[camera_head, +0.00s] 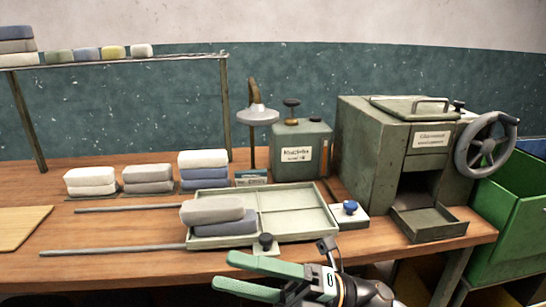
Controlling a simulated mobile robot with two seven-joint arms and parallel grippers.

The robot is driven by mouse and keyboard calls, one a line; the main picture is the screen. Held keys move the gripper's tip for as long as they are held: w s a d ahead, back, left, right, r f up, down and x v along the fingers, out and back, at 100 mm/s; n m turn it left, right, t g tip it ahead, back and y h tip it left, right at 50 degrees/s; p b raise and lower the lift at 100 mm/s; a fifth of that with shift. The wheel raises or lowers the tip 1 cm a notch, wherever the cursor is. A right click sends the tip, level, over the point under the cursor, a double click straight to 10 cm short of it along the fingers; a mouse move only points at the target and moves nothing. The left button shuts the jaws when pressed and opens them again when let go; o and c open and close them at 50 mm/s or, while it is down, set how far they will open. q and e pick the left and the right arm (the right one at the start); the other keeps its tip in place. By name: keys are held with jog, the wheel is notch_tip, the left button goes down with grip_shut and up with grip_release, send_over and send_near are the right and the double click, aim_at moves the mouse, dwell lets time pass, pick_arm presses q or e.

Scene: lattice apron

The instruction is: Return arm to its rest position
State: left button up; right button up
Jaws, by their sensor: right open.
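My right gripper (224,271) comes in from the bottom right, its two green fingers pointing left. It is open with nothing between the fingers, at the front edge of the table (130,262). It appears in front of the pale green tray (297,212), apart from it. A grey folded cloth (211,210) and a darker blue-grey one (225,228) lie stacked in the tray's left part; its right compartments are empty. My left gripper is not in view.
Folded cloth stacks (148,177) stand behind the tray. A blue-knobbed block (349,213) sits at its right. A large green machine (375,150) with a handwheel (486,145) stands right, beside a green bin (515,225). Metal rods (120,250) run left.

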jog(key=w+d+f+m+t+h, duration=0.5)
jog(key=f+m+t, duration=0.35)
jog(key=m, duration=0.55)
jog(key=w+d+f+m+t+h, duration=0.3)
jog(key=d+f+m+t+h, duration=0.35)
jog(key=m+t, duration=0.5)
jog(key=s+d+f+m+g+h, duration=0.35)
jog(key=s+f+m, duration=0.3)
jog(key=f, duration=0.55)
jog(key=s+d+f+m+g+h, duration=0.2)
jog(key=s+f+m+g+h, duration=0.25)
jog(key=s+f, duration=0.55)
pick_arm(q)
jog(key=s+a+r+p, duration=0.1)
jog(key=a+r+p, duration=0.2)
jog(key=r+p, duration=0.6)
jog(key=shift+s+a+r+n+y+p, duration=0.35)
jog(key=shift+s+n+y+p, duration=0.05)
jog(key=shift+p, duration=1.6)
pick_arm(e)
jog(key=s+d+r+m+g, duration=0.1)
jog(key=d+r, duration=0.3)
jog(key=r, duration=0.2)
jog(key=shift+r, duration=0.15)
jog(key=shift+h, duration=0.25)
